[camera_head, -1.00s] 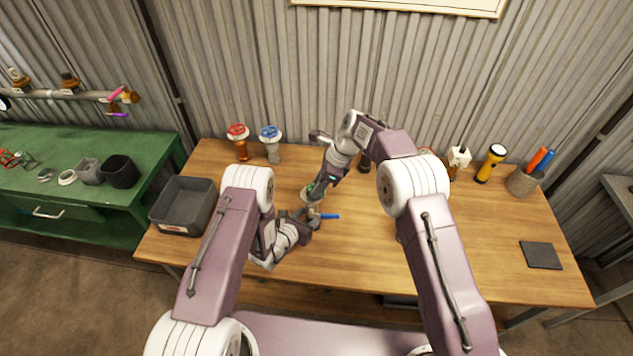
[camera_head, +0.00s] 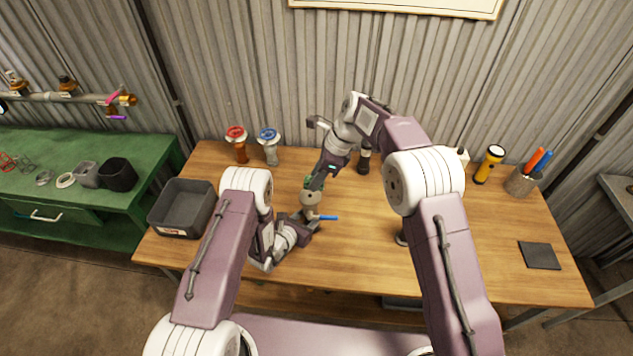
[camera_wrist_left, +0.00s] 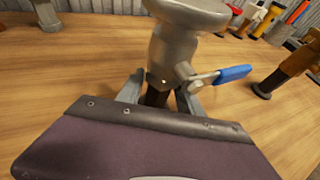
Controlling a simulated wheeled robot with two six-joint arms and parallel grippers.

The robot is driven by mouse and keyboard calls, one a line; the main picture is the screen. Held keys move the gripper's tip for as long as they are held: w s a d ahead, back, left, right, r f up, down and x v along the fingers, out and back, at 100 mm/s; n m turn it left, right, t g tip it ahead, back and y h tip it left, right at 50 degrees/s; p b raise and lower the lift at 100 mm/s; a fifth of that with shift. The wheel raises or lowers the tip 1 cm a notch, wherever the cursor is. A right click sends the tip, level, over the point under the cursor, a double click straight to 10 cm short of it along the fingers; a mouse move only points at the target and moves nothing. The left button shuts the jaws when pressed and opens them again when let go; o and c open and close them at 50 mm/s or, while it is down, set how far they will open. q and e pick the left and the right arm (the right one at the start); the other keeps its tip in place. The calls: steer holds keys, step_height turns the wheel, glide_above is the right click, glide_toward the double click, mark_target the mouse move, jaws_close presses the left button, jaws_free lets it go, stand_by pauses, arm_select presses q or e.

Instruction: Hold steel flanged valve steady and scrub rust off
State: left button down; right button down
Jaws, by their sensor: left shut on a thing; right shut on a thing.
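The steel flanged valve (camera_head: 311,199) stands upright on the wooden table with its blue lever handle (camera_head: 328,217) pointing right. In the left wrist view the grey valve body (camera_wrist_left: 175,50) and blue handle (camera_wrist_left: 233,74) show close up. My left gripper (camera_head: 305,222) is shut on the valve's lower part; its fingers show on both sides in the wrist view (camera_wrist_left: 160,92). My right gripper (camera_head: 320,176) is above the valve, shut on a small greenish scrubbing thing (camera_head: 308,182) at the valve's top. Whether it touches the flange is hard to tell.
A grey bin (camera_head: 182,207) stands at the table's left. Red-topped (camera_head: 237,143) and blue-topped (camera_head: 270,145) valves stand behind. A yellow flashlight (camera_head: 489,163), a pen cup (camera_head: 522,181) and a dark pad (camera_head: 540,255) are at right.

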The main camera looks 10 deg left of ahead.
steer(key=shift+r, duration=1)
steer(key=d, duration=0.8)
arm_select(q)
steer(key=c, duration=0.7)
jaws_free()
steer(key=v, duration=1.2)
